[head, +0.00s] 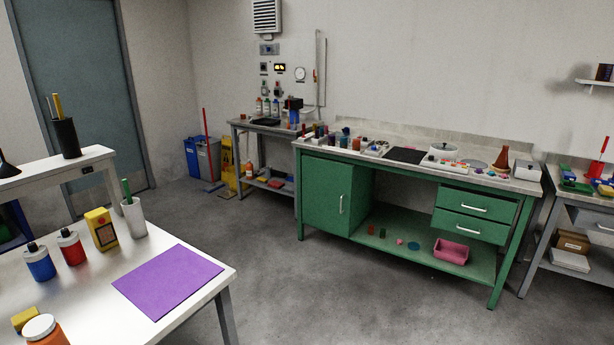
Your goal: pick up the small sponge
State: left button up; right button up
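No thing here can be surely told as the small sponge. A small yellow block (25,318) lies at the lower left of the white table (100,318), behind an orange jar with a white lid (42,330), which partly hides it. It could be a sponge. Small green, yellow and blue pieces (575,187) lie on the bench at the far right, too small to identify. Neither of my grippers is in view.
The near table also holds a purple mat (168,281), blue bottle (39,263), red bottle (70,247), yellow box (101,229) and white cup (133,217). A cluttered green workbench (335,190) stands across open grey floor (330,305).

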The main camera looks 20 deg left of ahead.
aim_at(18, 321)
jog(key=u, duration=0.95)
jog(key=i, duration=1)
jog(key=u, duration=0.9)
